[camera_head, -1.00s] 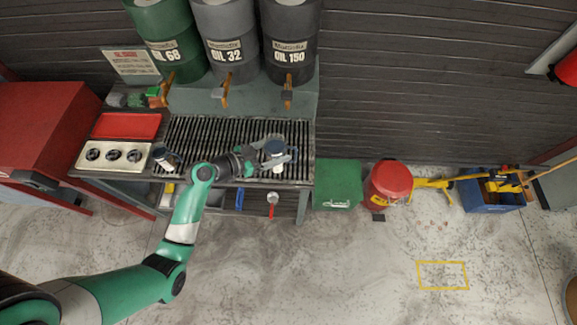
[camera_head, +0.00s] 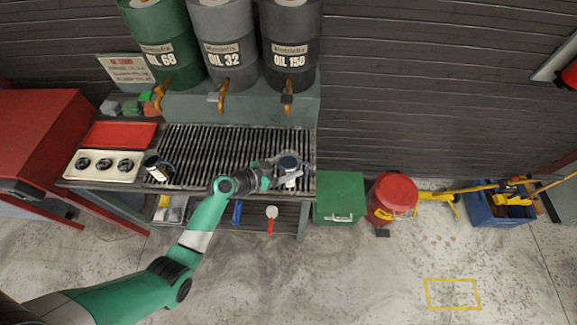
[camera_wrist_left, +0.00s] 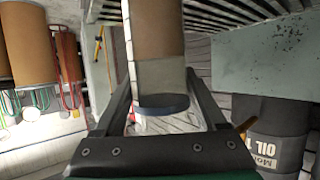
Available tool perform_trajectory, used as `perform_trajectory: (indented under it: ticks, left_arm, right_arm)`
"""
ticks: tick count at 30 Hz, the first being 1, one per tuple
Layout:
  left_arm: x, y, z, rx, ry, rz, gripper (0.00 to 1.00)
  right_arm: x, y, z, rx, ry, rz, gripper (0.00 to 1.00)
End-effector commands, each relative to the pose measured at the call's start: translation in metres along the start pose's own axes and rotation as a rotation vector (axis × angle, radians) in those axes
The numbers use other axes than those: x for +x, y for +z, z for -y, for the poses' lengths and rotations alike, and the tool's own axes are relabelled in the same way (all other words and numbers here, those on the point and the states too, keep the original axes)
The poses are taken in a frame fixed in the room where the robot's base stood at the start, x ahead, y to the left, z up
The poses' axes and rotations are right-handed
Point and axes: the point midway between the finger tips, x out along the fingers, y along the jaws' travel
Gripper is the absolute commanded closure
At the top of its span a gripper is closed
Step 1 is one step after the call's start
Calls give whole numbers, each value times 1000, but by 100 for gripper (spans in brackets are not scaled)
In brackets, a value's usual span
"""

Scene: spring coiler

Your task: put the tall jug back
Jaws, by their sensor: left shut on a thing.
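The jug (camera_head: 289,163), pale-bodied with a dark blue top, is over the right end of the slatted grate (camera_head: 215,143) in the head view. My left gripper (camera_head: 277,168) comes to it from the left and is shut on it. In the left wrist view the jug (camera_wrist_left: 160,65) shows as a brown and grey cylinder with a dark blue rim, between the two fingers (camera_wrist_left: 163,112). I cannot tell whether its base touches the grate. A second jug (camera_head: 153,166), with a dark top, stands at the grate's left end. My right gripper is not in view.
Green (camera_head: 172,50), grey (camera_head: 229,55) and dark (camera_head: 291,60) oil drums with taps stand behind the grate. A tray with three round black parts (camera_head: 106,165) is at the left. A green box (camera_head: 341,198) and a red can (camera_head: 391,197) stand right of the bench.

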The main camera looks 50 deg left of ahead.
Motion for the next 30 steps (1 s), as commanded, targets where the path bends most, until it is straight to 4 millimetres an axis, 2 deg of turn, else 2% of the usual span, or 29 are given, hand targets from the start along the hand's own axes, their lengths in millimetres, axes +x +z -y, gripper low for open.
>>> perform_trajectory:
  ticks: [1,2,6,14,17,20,26,27,30]
  left_arm:
    - [1,2,0,0,0,-1,100]
    - [1,2,0,0,0,0,25]
    - [0,2,0,0,0,1,0]
    - [0,0,0,0,0,0,0]
    - [-7,0,0,-2,-1,1,0]
    - [-24,-1,1,-2,-3,1,0]
    - [-80,-3,1,-3,-7,1,0]
    - [-88,-11,1,-7,-2,4,0]
    - [-104,-11,0,-7,-3,3,0]
  right_arm:
    - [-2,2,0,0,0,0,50]
    - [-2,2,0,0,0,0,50]
    - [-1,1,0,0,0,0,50]
    - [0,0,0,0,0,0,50]
    - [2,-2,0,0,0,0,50]
    - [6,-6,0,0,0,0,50]
    - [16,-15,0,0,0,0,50]
    - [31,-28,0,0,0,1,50]
    - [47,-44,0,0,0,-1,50]
